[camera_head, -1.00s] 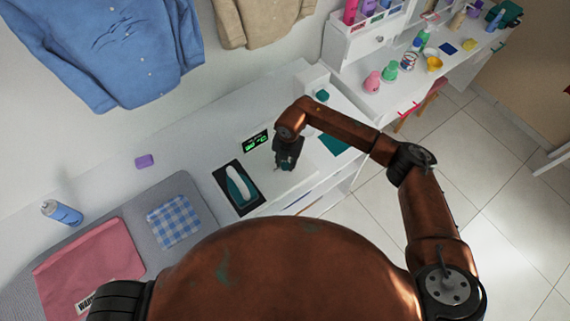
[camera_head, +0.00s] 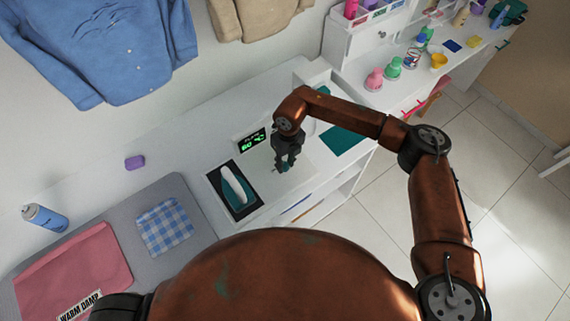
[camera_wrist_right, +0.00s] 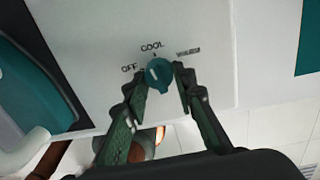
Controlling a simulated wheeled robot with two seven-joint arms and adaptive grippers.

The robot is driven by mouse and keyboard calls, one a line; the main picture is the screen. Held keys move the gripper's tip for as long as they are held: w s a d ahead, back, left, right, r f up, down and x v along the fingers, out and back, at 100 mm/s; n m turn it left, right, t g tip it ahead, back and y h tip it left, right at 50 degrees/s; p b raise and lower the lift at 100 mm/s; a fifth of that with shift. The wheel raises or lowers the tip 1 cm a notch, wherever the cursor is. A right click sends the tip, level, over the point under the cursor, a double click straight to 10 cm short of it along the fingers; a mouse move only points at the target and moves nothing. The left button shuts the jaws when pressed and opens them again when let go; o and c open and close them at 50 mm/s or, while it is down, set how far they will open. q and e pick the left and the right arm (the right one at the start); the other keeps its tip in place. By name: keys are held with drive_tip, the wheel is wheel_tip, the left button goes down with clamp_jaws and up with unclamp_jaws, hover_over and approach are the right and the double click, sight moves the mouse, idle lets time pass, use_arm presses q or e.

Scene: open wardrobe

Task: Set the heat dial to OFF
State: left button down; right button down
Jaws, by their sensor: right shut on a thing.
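The heat dial (camera_wrist_right: 158,73) is a small round teal knob on a white panel in the right wrist view. The printed words OFF (camera_wrist_right: 129,68), COOL (camera_wrist_right: 152,47) and a blurred one at the right (camera_wrist_right: 188,51) surround it. The dial's pointer direction is too small to tell surely. My right gripper (camera_wrist_right: 161,82) is shut on the dial, one finger on each side. In the head view my right gripper (camera_head: 284,164) points down at the panel and hides the dial. My left gripper is not in view.
An iron (camera_head: 234,184) sits in a dark tray left of my right gripper. A green-lit display (camera_head: 252,141) is behind it. Bottles stand on the right-hand table.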

sight(285, 162)
drive_tip(key=n+b, duration=0.4)
drive_tip(key=n, duration=0.2)
drive_tip(key=shift+w+f, duration=0.1)
drive_tip(key=shift+w, duration=0.05)
drive_tip(key=n+b, duration=0.2)
drive_tip(key=n, duration=0.2)
use_arm(q)
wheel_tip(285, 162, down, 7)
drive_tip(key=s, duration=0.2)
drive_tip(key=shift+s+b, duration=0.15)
drive_tip(key=shift+b, duration=0.25)
use_arm(e)
drive_tip(key=shift+n, duration=0.7)
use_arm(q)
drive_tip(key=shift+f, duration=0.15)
use_arm(e)
drive_tip(key=shift+r+n, duration=0.2)
drive_tip(key=shift+n, duration=0.1)
drive_tip(key=c, duration=1.6)
unclamp_jaws()
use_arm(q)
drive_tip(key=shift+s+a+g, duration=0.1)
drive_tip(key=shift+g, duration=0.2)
use_arm(e)
wheel_tip(285, 162, up, 12)
drive_tip(key=shift+w, duration=0.4)
